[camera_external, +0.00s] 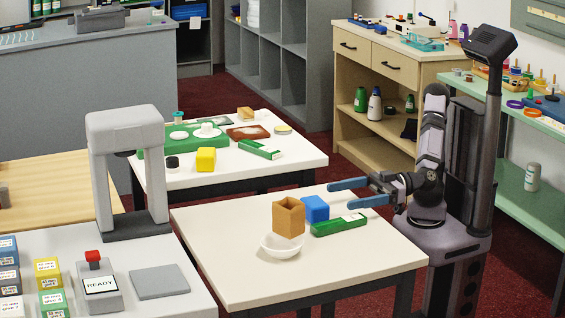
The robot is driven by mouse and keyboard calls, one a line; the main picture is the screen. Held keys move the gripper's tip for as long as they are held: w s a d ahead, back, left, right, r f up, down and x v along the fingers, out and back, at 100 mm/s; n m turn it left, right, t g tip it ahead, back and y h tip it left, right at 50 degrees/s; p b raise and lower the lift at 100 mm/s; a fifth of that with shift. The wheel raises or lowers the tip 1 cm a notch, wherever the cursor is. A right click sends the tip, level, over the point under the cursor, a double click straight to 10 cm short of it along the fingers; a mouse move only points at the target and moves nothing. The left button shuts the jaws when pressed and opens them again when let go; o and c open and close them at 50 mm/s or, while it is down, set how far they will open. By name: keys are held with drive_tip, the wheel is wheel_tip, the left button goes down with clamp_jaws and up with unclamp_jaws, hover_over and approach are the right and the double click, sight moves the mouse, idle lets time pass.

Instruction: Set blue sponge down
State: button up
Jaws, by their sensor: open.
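The blue sponge (315,209) is a blue block that appears to rest on the near white table (215,228), right of an open-topped brown box (288,219). My gripper (339,195) has two blue fingers pointing left, spread apart, with nothing seen between them. The fingertips are just right of the sponge in the picture, at about its height or a little above. They look apart from it, but I cannot tell the exact distance in depth.
A green box (338,226) lies in front of the sponge. A white bowl (281,249) stands by the brown box; I cannot tell if the box is in it. The table's front and left are clear. Another table behind holds a yellow block (206,160) and a green tray (160,143).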

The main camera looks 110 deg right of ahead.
drive_tip(key=shift+w+a+r+g+p, duration=0.2)
drive_tip(key=shift+w+r+p, duration=0.35)
drive_tip(key=shift+p, duration=1.25)
drive_tip(key=shift+w+a+r+g+p, duration=0.2)
drive_tip(key=shift+r+p, duration=0.5)
drive_tip(key=shift+p, duration=1.1)
drive_tip(key=shift+w+a+r+p, duration=0.2)
drive_tip(key=shift+w+p, duration=0.2)
drive_tip(key=shift+p, duration=0.85)
drive_tip(key=w+p, duration=0.1)
drive_tip(key=p, duration=0.4)
drive_tip(key=shift+r+p, duration=0.15)
drive_tip(key=shift+p, duration=0.15)
drive_tip(key=p, duration=0.3)
drive_tip(key=shift+w+g, duration=0.15)
drive_tip(key=shift+g, duration=0.25)
drive_tip(key=shift+p, duration=1.1)
drive_tip(key=p, duration=0.3)
drive_tip(key=shift+d+g, duration=0.2)
drive_tip(key=shift+g, duration=0.2)
drive_tip(key=p, duration=0.4)
drive_tip(key=shift+d+g+p, duration=0.3)
drive_tip(key=shift+d+p, duration=0.05)
drive_tip(key=shift+p, duration=0.05)
drive_tip(key=shift+s+d+f+p, duration=0.25)
drive_tip(key=shift+s+f+p, duration=0.15)
drive_tip(key=shift+p, duration=0.6)
drive_tip(key=shift+f, duration=0.15)
